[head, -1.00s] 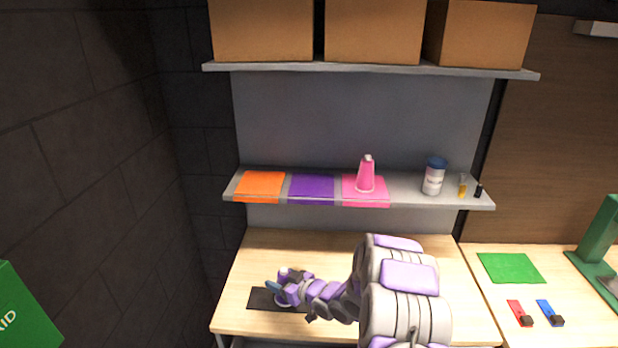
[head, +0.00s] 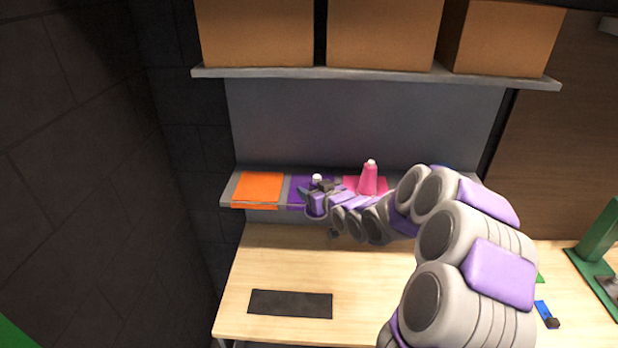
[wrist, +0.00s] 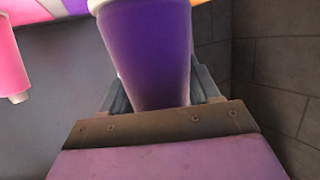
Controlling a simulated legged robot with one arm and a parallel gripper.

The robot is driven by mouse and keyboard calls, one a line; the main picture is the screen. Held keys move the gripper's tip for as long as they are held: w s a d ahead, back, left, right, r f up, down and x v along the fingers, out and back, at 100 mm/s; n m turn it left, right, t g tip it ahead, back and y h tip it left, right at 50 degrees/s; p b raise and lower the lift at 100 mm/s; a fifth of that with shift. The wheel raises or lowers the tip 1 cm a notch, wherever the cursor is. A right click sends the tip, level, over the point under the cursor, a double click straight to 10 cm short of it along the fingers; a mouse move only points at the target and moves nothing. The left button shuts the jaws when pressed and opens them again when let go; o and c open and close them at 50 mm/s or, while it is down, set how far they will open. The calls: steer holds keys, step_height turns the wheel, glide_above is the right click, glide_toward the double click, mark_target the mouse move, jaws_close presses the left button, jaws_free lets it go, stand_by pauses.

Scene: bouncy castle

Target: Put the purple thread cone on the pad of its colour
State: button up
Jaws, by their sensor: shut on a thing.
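The purple thread cone (wrist: 146,50) fills the middle of the wrist view, between the two fingers of my gripper (wrist: 160,92). My gripper is shut on it. In the head view my gripper (head: 317,187) is at the shelf, in front of the purple pad (head: 298,187). Only the cone's white tip (head: 316,178) shows clearly there, above the fingers. The cone looks upright, its wide pale-rimmed end toward the pads. I cannot tell whether its base touches the purple pad, which my gripper partly covers.
A pink cone (head: 368,179) stands on the pink pad (head: 352,184) just right of my gripper. An orange pad (head: 258,188) lies to the left. Boxes (head: 380,35) stand on the upper shelf (head: 380,74). A dark mat (head: 290,304) lies bare on the table.

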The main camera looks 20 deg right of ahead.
steer(key=w+d+f+p, duration=0.1)
steer(key=w, duration=0.3)
steer(key=w+d+p, duration=0.1)
steer(key=w, duration=0.4)
steer(key=w+d+f+p, duration=0.1)
steer(key=w+p, duration=0.1)
steer(key=w, duration=0.3)
steer(key=shift+w+d+f, duration=0.2)
steer(key=shift+w+f, duration=0.05)
steer(key=shift+f, duration=0.1)
steer(key=shift+d+f, duration=0.15)
steer(key=shift+f, duration=0.5)
steer(key=shift+d+f, duration=0.15)
steer(key=shift+f, duration=0.45)
steer(key=shift+a, duration=0.1)
steer(key=o, duration=1.2)
steer(key=shift+s+r, duration=0.1)
